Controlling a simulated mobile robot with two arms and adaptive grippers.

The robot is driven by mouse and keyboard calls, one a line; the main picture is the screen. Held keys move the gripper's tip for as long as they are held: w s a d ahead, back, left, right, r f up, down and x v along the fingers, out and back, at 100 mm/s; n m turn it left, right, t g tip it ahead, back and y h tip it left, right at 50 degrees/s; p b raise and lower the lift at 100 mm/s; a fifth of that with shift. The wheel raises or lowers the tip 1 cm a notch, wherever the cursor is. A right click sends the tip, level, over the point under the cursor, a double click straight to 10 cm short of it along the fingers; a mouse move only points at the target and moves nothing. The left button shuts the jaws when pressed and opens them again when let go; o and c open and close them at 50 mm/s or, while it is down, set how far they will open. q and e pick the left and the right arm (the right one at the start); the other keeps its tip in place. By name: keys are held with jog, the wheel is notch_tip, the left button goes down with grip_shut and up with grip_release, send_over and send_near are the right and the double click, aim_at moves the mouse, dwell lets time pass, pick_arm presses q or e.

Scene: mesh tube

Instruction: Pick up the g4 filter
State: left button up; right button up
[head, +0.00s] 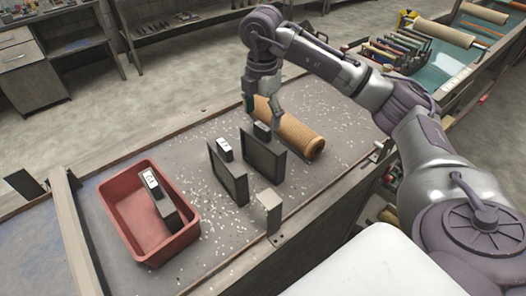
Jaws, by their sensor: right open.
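A dark filter with a white label that seems to read G4 (168,209) leans inside the red bin (117,217) at the left of the table. Two more dark rectangular filters stand upright on the table: one in the middle (230,176), one to its right (264,158). Their white labels are too small to read. My right gripper (262,122) points down at the top of the right-hand filter, beside its label. It is open; whether its fingers touch the filter cannot be told. My left gripper is not in view.
A tan mesh tube (300,136) lies just behind the right-hand filter, close to my right gripper. A small metal bracket (269,214) stands at the table's front edge. Pale scraps litter the grey tabletop (330,95). A green bench (455,55) with rolls lies beyond.

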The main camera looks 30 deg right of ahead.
aim_at(263, 126)
jog(key=shift+d+f+p, duration=0.15)
jog(key=shift+f+p, duration=0.7)
jog(key=shift+f, duration=0.1)
notch_tip(263, 126, down, 2)
jog(key=shift+f, duration=0.15)
jog(key=shift+w+f, duration=0.15)
jog(key=shift+f, duration=0.1)
jog(key=shift+r, duration=0.1)
jog(key=c, duration=0.5)
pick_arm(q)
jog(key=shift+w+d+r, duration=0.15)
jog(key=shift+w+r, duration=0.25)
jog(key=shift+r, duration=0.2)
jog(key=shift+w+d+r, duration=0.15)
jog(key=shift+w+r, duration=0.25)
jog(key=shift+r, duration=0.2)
pick_arm(e)
grip_shut()
